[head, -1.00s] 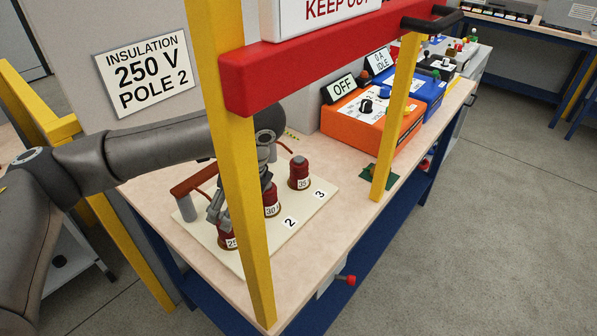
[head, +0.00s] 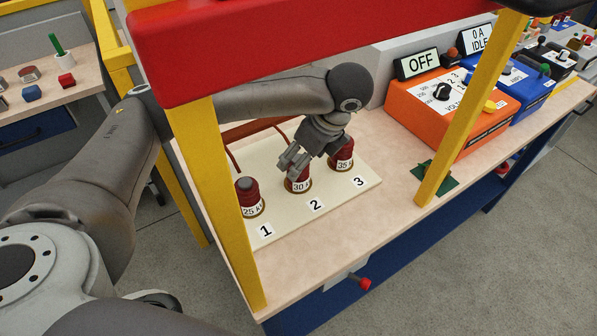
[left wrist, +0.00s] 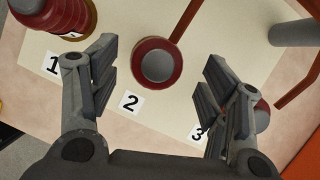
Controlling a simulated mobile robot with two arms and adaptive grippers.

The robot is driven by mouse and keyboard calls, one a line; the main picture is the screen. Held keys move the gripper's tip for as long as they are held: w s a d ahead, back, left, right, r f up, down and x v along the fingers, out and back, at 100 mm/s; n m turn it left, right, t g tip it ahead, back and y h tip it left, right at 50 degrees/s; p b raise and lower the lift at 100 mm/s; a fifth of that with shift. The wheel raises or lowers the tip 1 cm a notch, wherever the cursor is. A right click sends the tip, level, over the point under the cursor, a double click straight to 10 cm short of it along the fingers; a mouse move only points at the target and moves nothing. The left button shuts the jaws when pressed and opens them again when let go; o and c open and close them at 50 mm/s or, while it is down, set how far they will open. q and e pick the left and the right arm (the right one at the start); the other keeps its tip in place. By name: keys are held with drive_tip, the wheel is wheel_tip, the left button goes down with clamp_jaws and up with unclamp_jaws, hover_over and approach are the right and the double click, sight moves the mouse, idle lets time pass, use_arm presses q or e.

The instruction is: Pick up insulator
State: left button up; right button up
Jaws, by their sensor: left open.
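Three dark red ribbed insulators stand upright on a cream board (head: 278,225). The one marked 25 (head: 249,196) is by label 1, the one marked 30 (head: 298,181) by label 2, and the one marked 35 (head: 342,157) by label 3. My left gripper (head: 292,162) is open above the middle insulator and partly covers its top. In the left wrist view the middle insulator (left wrist: 158,64) lies between the open fingers, seen from above. The insulator by label 1 (left wrist: 52,14) is at top left there; the one by label 3 (left wrist: 262,116) is partly hidden behind a finger.
A yellow post (head: 213,190) and a red overhead bar (head: 300,40) frame the board closely. A red-brown bar (head: 250,131) lies behind the insulators. An orange box (head: 450,105) marked OFF stands to the right.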

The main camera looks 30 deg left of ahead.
sight(302, 183)
use_arm(q)
drive_tip(key=shift+a+f, duration=0.15)
drive_tip(key=shift+f, duration=0.15)
drive_tip(key=x, duration=0.1)
drive_tip(key=p+x, duration=0.1)
drive_tip(key=x, duration=0.1)
drive_tip(key=shift+s+a+f, duration=0.1)
drive_tip(key=shift+a, duration=0.35)
drive_tip(key=shift+a+f, duration=0.2)
drive_tip(key=shift+f, duration=0.3)
drive_tip(key=shift+d, duration=0.1)
use_arm(e)
drive_tip(key=shift+w+d+r, duration=0.5)
drive_tip(key=shift+w+d, duration=0.25)
drive_tip(key=shift+d, duration=0.05)
use_arm(q)
drive_tip(key=c, duration=1.3)
use_arm(e)
drive_tip(key=shift+s+a, duration=0.15)
drive_tip(key=shift+a, duration=0.4)
use_arm(q)
drive_tip(key=shift+r, duration=0.1)
